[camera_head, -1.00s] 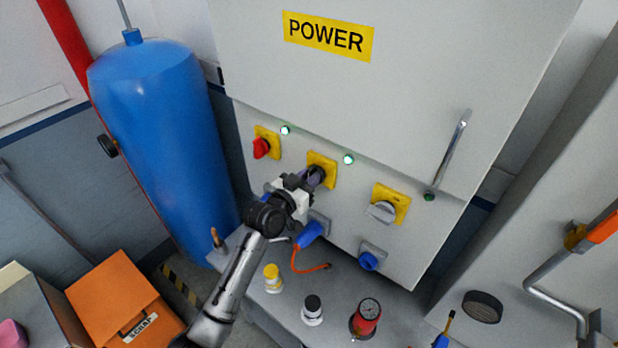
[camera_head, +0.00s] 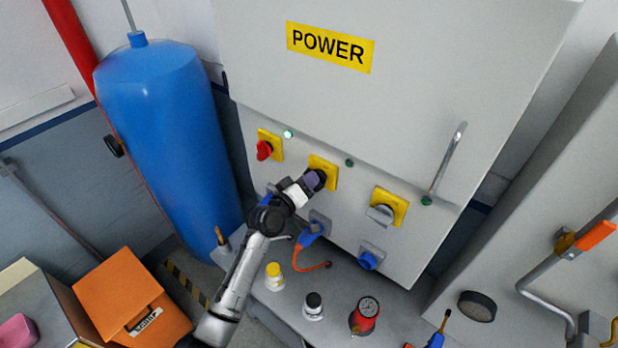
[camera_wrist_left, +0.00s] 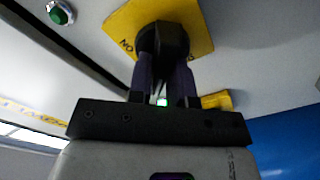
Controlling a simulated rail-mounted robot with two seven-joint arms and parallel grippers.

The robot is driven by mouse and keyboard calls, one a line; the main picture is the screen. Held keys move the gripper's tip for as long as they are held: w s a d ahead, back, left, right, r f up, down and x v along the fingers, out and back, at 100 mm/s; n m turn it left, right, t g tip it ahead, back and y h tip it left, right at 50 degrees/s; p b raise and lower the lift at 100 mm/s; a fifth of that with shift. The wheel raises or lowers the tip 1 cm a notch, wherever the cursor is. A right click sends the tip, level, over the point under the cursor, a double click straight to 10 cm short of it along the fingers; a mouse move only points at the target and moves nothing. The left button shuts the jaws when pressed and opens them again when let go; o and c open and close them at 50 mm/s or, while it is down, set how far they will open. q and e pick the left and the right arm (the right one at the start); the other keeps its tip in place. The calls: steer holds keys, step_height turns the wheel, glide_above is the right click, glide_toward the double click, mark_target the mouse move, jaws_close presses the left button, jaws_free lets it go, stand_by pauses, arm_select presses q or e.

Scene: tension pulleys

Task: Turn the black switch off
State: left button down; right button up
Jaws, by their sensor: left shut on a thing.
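The black switch (camera_wrist_left: 163,42) sits on a yellow plate (camera_head: 329,166) on the front of the grey power cabinet. My left gripper (camera_head: 318,179) is at this switch and mostly covers it in the head view. In the left wrist view, the fingers of the left gripper (camera_wrist_left: 163,82) are shut on the black switch's knob, one on each side. The indicator lamp (camera_head: 350,163) up and right of the switch is dark green and unlit. My right gripper is not in view.
A red switch (camera_head: 264,150) is at the left, with a lit lamp (camera_head: 288,134) above it. A grey switch (camera_head: 380,214) is at the right. Blue plugs (camera_head: 368,261) sit below. Bottles and a red gauge (camera_head: 365,314) stand on the ledge. A blue tank (camera_head: 165,140) is left.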

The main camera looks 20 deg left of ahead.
arm_select(q)
steer(key=n+p, duration=0.1)
steer(key=n, duration=0.3)
steer(key=shift+a+f, duration=0.1)
steer(key=shift+f+n+p, duration=0.15)
steer(key=shift+n+p, duration=0.2)
steer(key=shift+n, duration=0.7)
steer(key=shift+f+n+p, duration=0.1)
steer(key=shift+n+p, duration=0.2)
steer(key=shift+n, duration=0.75)
steer(key=c, duration=1)
jaws_free()
steer(key=shift+c, duration=0.2)
steer(key=b+v, duration=0.1)
steer(key=v, duration=1.2)
steer(key=shift+s+a+b, duration=0.15)
steer(key=shift+s+b, duration=0.25)
